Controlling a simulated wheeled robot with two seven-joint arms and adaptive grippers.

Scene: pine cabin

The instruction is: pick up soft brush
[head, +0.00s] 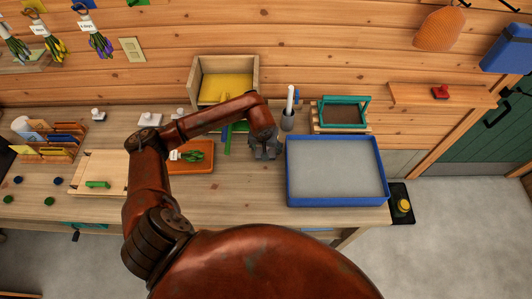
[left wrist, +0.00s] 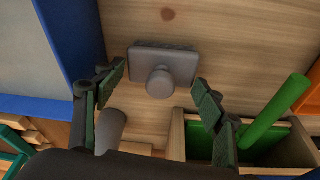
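In the left wrist view, a grey rectangular block with a round knob (left wrist: 160,82) lies on the wooden bench. It seems to be the soft brush, though its bristles cannot be made out. My left gripper (left wrist: 153,88) is open, with its two fingers apart on either side of the knob and no visible contact. In the head view, my left gripper (head: 263,152) hangs over the bench just left of the blue-rimmed tray, and it hides most of the block there. My right gripper is not in view.
The blue-rimmed tray (head: 288,190) stands close on the right. A grey cup (head: 287,122) with a white stick is behind the gripper. A narrow wooden box (left wrist: 176,135) with a green handle (left wrist: 275,112) is close by. An orange board (head: 203,165) lies left.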

